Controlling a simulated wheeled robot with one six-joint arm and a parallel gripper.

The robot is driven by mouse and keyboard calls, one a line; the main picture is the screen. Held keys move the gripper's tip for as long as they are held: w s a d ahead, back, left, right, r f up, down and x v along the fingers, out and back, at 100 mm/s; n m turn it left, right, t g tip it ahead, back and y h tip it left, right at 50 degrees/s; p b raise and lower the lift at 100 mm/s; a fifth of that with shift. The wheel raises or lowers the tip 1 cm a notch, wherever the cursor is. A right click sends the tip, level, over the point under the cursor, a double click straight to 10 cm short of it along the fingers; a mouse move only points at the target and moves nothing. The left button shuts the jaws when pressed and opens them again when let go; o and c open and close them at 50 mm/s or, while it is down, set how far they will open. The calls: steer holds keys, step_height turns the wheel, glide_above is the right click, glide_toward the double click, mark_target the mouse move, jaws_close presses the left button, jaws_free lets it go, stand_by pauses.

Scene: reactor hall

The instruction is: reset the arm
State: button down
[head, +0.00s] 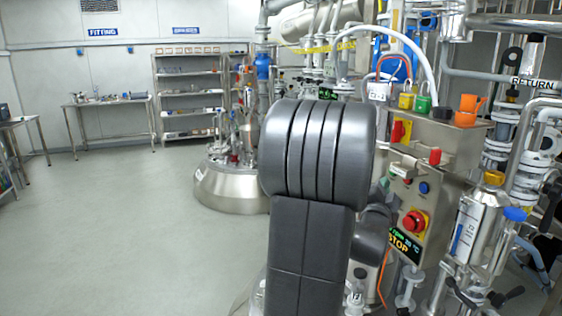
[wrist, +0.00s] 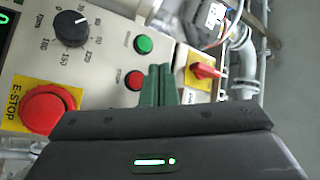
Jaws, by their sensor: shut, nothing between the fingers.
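My gripper (wrist: 158,84) shows in the wrist view with its two green fingers side by side, shut and empty. Its fingertips are in front of a control panel (wrist: 100,22), beside a small red button (wrist: 134,80) and below a green button (wrist: 143,44). I cannot tell whether they touch the panel. In the head view my dark arm (head: 318,150) stands raised in the middle and hides part of the equipment; the gripper itself is hidden there.
The panel also carries a red E-stop (wrist: 48,108), a black dial (wrist: 70,28) and a red rotary switch (wrist: 205,70). In the head view, pipes and valves (head: 490,220) crowd the right. A steel vessel (head: 228,185) stands behind my arm. The floor (head: 120,230) at left is clear.

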steer(key=shift+s+a+b, duration=0.3)
steer(key=shift+a, duration=0.45)
steer(key=shift+s+a+b, duration=0.25)
steer(key=shift+a+b, duration=0.05)
steer(key=shift+a, duration=0.5)
steer(key=shift+s+a+b, duration=0.3)
steer(key=shift+a, duration=0.45)
steer(key=shift+d, duration=0.1)
steer(key=d, duration=0.1)
steer(key=w+d+b, duration=0.1)
steer(key=d, duration=0.1)
steer(key=d+b, duration=0.1)
steer(key=shift+w+d+f, duration=0.25)
steer(key=shift+w+d, duration=0.1)
steer(key=shift+d+b, duration=0.15)
steer(key=shift+b, duration=1.05)
